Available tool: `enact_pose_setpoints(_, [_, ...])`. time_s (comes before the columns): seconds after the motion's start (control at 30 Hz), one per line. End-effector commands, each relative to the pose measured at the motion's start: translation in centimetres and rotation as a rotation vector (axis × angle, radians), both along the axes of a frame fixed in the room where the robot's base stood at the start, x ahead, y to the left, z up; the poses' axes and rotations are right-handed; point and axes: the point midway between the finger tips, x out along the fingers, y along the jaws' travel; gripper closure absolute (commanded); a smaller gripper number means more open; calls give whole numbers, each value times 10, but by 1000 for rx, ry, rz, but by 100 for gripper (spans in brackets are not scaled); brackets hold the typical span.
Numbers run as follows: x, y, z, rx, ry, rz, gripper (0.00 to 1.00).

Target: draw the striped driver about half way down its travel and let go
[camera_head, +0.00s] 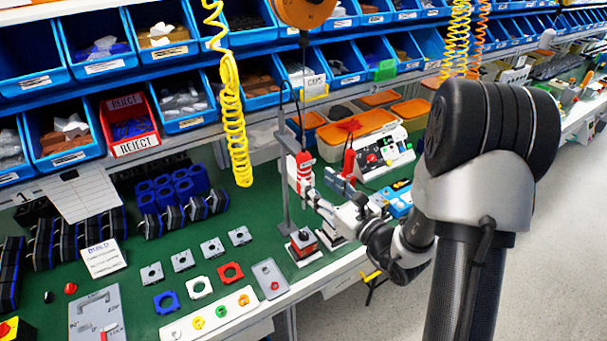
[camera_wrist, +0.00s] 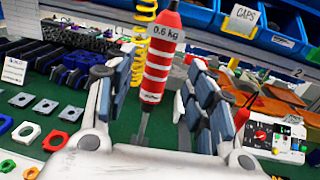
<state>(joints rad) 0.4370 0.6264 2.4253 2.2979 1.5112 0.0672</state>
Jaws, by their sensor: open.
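The striped driver (camera_head: 304,168), red with white bands and a 0.6 kg label, hangs upright from a cord under an orange round balancer (camera_head: 303,8). In the wrist view the driver (camera_wrist: 157,65) stands between the two spread fingers of my gripper (camera_wrist: 160,78), with visible gaps on both sides. In the head view my gripper (camera_head: 322,186) is at the driver's right, level with its lower part. My gripper is open and holds nothing. The driver's tip is hard to make out.
A grey post (camera_head: 283,175) stands close at the driver's left. A control box with a red button (camera_head: 384,152) is behind at the right. Blue bins (camera_head: 95,48) line the back, and yellow coiled hose (camera_head: 232,120) hangs to the left. Small plates lie on the green mat.

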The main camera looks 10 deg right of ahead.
Motion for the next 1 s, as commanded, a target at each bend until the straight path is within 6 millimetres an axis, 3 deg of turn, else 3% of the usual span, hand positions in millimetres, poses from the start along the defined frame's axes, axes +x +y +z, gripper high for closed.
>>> enact_pose_setpoints(0.2, [40, 19, 0, -1, -3, 3, 50])
enact_pose_setpoints(0.4, [61, 27, -1, -1, 0, 1, 50])
enact_pose_setpoints(0.77, [66, 28, 0, 0, 0, -1, 50])
enact_pose_setpoints(1.0, [66, 28, 0, 0, 0, -1, 65])
